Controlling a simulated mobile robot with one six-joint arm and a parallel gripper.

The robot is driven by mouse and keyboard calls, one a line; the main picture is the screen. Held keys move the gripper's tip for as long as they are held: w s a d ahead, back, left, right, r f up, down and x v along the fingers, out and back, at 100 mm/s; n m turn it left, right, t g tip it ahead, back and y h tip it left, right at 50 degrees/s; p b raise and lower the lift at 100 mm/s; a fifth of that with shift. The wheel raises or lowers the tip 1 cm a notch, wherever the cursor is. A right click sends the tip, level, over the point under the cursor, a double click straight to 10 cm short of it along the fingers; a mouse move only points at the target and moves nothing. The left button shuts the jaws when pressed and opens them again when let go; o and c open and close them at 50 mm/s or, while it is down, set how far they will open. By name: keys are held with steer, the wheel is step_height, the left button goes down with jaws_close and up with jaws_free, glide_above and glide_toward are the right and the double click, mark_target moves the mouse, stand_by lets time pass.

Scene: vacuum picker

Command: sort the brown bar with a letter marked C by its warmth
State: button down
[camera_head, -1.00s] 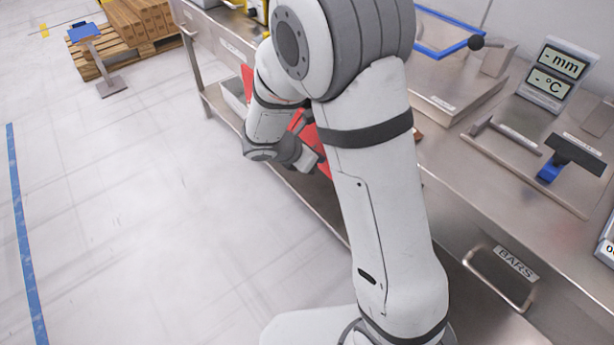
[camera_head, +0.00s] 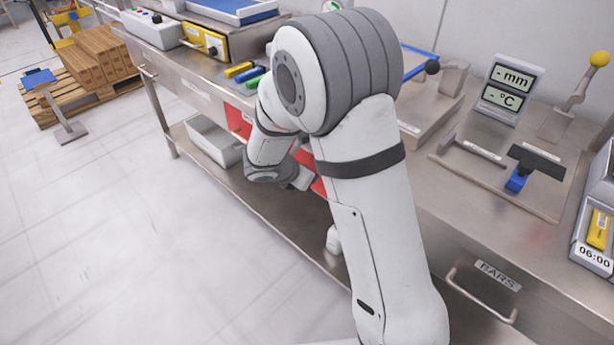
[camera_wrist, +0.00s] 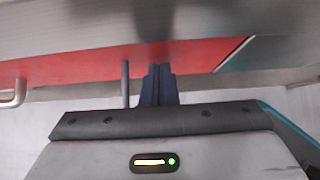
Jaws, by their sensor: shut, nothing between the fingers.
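No brown bar marked C can be made out in either view now. My gripper (camera_wrist: 157,86) is shut and empty in the wrist view, its dark fingers together in front of a red panel (camera_wrist: 100,62) below a metal edge. In the head view my arm bends down beside the bench's front, and the fingertips cannot be made out. A display with "- mm" and "- °C" (camera_head: 508,90) stands at the back of the steel bench (camera_head: 440,218), showing no numbers. A drawer labelled BARS (camera_head: 497,275) is in the bench front at lower right and looks shut.
Yellow (camera_head: 238,69) and green (camera_head: 255,80) pieces lie on the bench behind my arm. A fixture with a blue slider (camera_head: 518,180) and a tray reading 06:00 (camera_head: 592,256) are at right. A grey bin (camera_head: 212,140) sits on the lower shelf.

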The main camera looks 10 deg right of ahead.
steer(key=shift+w+d+r, duration=0.2)
steer(key=shift+w+r, duration=0.05)
